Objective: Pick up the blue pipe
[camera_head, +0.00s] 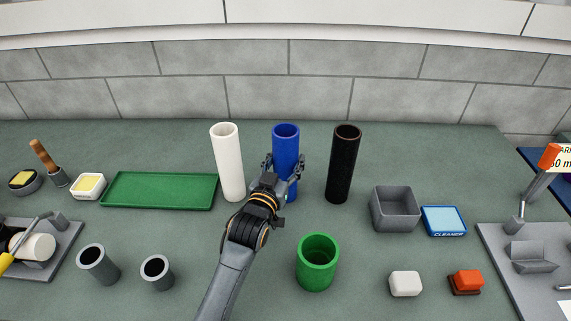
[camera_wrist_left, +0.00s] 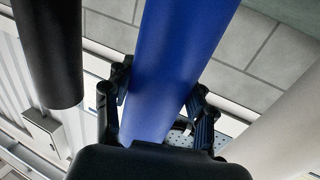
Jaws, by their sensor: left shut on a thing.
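The blue pipe (camera_head: 286,137) stands upright between the white pipe (camera_head: 227,165) and the black pipe (camera_head: 345,165) on the green worktop. My left gripper (camera_head: 283,170) is shut around its middle, one finger on each side. In the left wrist view the blue pipe (camera_wrist_left: 178,65) runs between the two fingers (camera_wrist_left: 158,108). The gripper hides part of the pipe's lower half, and I cannot tell whether its base touches the worktop. My right gripper is not in view.
A green tray (camera_head: 160,204) lies left of the white pipe. A short green cup (camera_head: 317,278) stands in front, right of my forearm. A grey open box (camera_head: 394,224) and a blue cleaner box (camera_head: 443,221) are to the right. Two grey cups (camera_head: 99,267) stand front left.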

